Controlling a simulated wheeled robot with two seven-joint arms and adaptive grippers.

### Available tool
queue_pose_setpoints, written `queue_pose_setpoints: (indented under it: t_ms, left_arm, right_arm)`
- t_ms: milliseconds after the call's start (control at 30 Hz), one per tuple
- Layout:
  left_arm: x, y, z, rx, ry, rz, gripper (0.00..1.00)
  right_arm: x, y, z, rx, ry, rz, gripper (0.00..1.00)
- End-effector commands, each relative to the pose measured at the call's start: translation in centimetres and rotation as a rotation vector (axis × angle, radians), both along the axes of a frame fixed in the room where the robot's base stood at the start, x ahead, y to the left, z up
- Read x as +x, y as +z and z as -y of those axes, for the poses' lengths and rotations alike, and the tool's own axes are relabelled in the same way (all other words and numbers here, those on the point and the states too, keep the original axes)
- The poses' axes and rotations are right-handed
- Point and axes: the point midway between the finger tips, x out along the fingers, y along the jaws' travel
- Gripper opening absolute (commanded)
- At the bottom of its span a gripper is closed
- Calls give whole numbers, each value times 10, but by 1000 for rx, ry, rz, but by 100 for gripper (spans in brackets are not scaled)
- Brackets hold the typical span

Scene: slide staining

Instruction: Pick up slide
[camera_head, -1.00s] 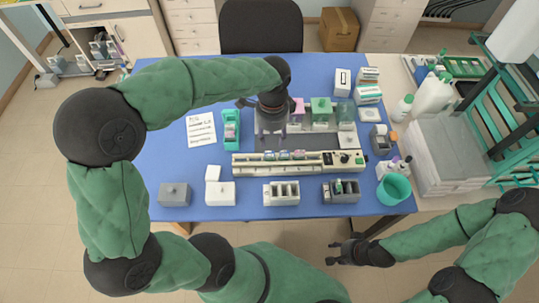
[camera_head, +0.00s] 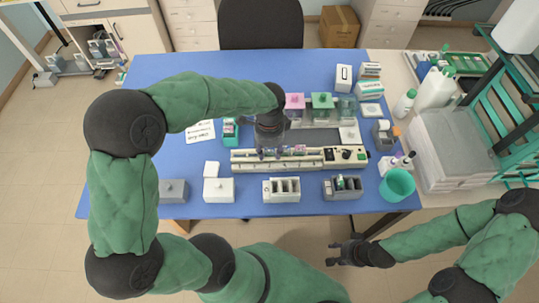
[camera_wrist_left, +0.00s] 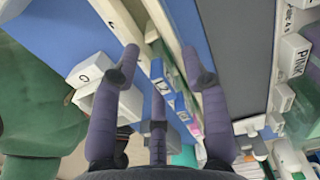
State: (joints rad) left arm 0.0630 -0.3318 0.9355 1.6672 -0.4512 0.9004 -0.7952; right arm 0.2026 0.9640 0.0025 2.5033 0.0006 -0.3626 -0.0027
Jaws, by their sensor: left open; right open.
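Several small slides with coloured ends sit along the long white staining rack (camera_head: 245,161) in the middle of the blue table. A pinkish slide (camera_head: 300,149) shows just right of my left gripper in the head view. My left gripper (camera_head: 273,153) is open over the rack, fingers pointing down. In the left wrist view its spread fingers (camera_wrist_left: 168,68) flank a row of blue-ended slides (camera_wrist_left: 157,72); nothing is visibly held. It hides part of the rack in the head view. My right gripper (camera_head: 335,254) is open and empty in front of the table.
Pink-lidded (camera_head: 295,101) and green-lidded (camera_head: 322,101) jars stand behind the rack. In front are a white box (camera_head: 218,190), a white slotted holder (camera_head: 282,191) and a grey slotted holder (camera_head: 342,188). A teal cup (camera_head: 397,185) stands at the right front.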

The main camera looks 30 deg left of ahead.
Motion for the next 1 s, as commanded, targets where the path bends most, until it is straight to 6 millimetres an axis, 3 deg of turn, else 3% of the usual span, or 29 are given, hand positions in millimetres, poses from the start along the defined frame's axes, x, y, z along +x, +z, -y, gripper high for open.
queue_pose_setpoints:
  t_ms: [167,333,733,1000]
  left_arm:
    - [0,0,0,1,0,1,45]
    - [0,1,0,1,0,1,0]
    - [1,3,0,0,0,2,0]
    - [1,44,0,1,0,4,0]
  right_arm:
    - [0,1,0,0,0,0,44]
    - [0,1,0,0,0,0,44]
    - [0,1,0,0,0,0,44]
    - [0,14,0,0,0,0,44]
